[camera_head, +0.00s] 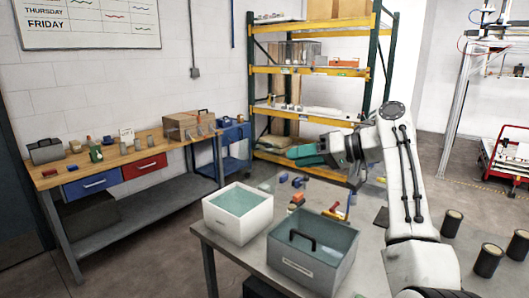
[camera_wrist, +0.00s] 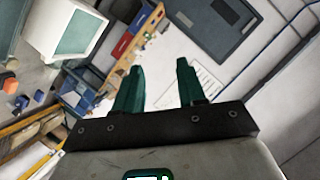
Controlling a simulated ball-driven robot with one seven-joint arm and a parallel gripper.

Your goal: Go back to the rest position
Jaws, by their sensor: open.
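My gripper (camera_head: 306,154) is raised above the far part of the grey table (camera_head: 215,240), with my white arm reaching up from the right in the head view. Its green fingers point left. In the wrist view my gripper (camera_wrist: 158,82) shows two green fingers spread apart, with nothing between them. The gripper touches nothing that I can see.
A white bin (camera_head: 238,232) and a grey bin with a black handle (camera_head: 318,280) stand on the table. Small coloured parts (camera_head: 297,199) lie behind them. A wooden workbench (camera_head: 110,160) is at left, a yellow shelf (camera_head: 310,70) behind, and black cylinders (camera_head: 487,262) at right.

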